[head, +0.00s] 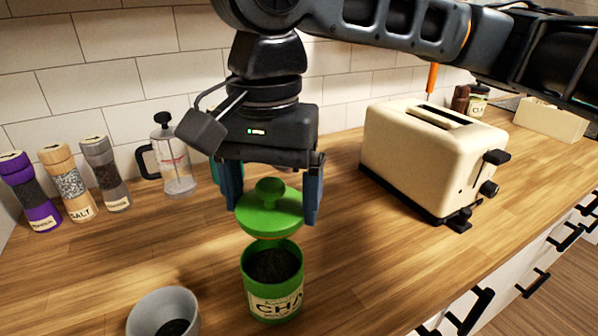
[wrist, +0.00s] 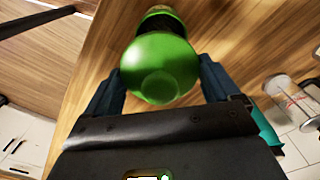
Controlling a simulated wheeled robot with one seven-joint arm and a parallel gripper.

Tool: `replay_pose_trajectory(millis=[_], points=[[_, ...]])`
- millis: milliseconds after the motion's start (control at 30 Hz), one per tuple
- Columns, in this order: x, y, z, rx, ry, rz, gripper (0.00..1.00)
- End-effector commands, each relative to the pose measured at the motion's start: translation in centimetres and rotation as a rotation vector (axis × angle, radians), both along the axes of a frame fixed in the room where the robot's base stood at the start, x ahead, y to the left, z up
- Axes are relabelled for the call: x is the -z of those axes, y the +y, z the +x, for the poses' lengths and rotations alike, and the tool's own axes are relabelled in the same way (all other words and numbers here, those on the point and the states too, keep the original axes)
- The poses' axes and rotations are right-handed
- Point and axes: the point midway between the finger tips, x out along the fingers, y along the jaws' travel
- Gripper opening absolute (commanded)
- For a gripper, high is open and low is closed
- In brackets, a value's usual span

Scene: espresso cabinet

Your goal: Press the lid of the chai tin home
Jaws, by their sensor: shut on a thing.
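The chai tin (head: 272,291) is a green canister with a cream label reading "CHA". It stands upright and open on the wooden counter, with dark contents showing inside. Its green lid (head: 268,212), with a round knob on top, is between the fingers of my gripper (head: 270,205). The gripper is shut on the lid and holds it a little above the tin's mouth, apart from the rim at the back. In the wrist view the lid (wrist: 160,66) covers much of the tin, and part of the dark opening (wrist: 160,22) shows past it.
A grey bowl (head: 164,314) with dark contents stands left of the tin. A cream toaster (head: 430,155) stands to the right. Several grinders (head: 68,183) and a French press (head: 173,160) line the tiled wall. A teal object (head: 214,172) is partly hidden behind my gripper.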

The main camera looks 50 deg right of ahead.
Motion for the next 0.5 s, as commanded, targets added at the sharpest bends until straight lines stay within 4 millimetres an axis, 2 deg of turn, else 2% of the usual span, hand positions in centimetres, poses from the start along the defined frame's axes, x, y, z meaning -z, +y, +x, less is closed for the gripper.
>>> replay_pose_trajectory(millis=[267, 500], points=[[0.4, 0.6, 0.1, 0.051, 0.000, 0.000, 0.60], [1.9, 0.6, 0.1, 0.049, 0.000, 0.000, 0.60]])
